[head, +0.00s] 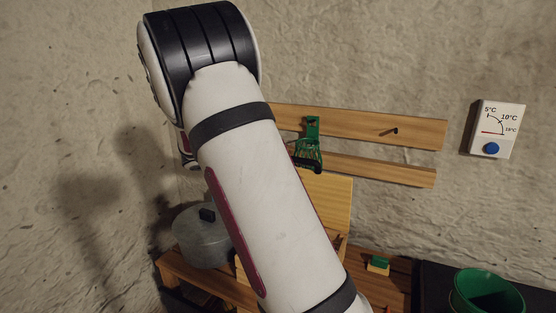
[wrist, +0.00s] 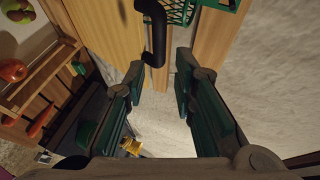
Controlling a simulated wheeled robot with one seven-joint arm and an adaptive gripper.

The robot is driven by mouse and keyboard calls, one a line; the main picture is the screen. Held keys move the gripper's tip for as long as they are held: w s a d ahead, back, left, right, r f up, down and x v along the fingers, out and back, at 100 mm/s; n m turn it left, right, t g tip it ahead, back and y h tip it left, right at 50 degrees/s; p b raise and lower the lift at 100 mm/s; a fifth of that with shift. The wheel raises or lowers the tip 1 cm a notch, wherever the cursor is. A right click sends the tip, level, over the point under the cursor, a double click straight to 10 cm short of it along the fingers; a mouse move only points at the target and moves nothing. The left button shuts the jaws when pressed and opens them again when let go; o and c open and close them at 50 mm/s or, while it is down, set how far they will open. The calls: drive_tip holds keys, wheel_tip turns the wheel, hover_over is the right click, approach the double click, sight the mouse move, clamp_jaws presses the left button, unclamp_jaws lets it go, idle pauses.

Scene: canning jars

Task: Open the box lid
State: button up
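A pale wooden panel (head: 330,196) stands tilted up behind the bench in the head view and looks like a raised box lid. My arm hides most of what is under it, so the box body and hinge cannot be made out. My gripper (wrist: 160,84) shows in the wrist view, its two green-padded fingers apart with nothing between the tips. A black curved handle (wrist: 155,38) lies just beyond the fingertips, apart from them. In the head view my gripper is hidden behind my arm.
A green wire tool (head: 312,130) hangs on wooden wall rails (head: 410,130). A grey lidded pot (head: 201,242) stands on the bench at left. A small green-topped item (head: 377,263) and a green funnel-like container (head: 485,290) are at right. A thermostat (head: 497,128) is on the wall.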

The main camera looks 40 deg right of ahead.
drive_tip(key=shift+f, duration=0.1)
drive_tip(key=c, duration=0.4)
drive_tip(key=f+m+g+b, duration=0.1)
drive_tip(key=f, duration=0.1)
drive_tip(key=w+f+m+g+h+b, duration=0.1)
drive_tip(key=f+m+g+b, duration=0.1)
drive_tip(key=f, duration=0.1)
drive_tip(key=f+m+g+h+b, duration=0.1)
drive_tip(key=f+m+b, duration=0.1)
drive_tip(key=f, duration=0.1)
drive_tip(key=shift+w+a+f+g, duration=0.2)
drive_tip(key=shift+w+f+g, duration=0.05)
drive_tip(key=shift+g, duration=0.15)
clamp_jaws()
drive_tip(key=a+f+m+g+h+b, duration=0.3)
drive_tip(key=f+m+g+b, duration=0.1)
drive_tip(key=m+g, duration=0.15)
drive_tip(key=s+d+r+p, duration=0.2)
drive_tip(key=d+r, duration=0.3)
drive_tip(key=d, duration=0.6)
drive_tip(key=shift+s+r+p, duration=0.3)
drive_tip(key=shift+s+p, duration=0.1)
drive_tip(key=shift+d+m+t, duration=0.1)
drive_tip(key=shift+m+t, duration=0.15)
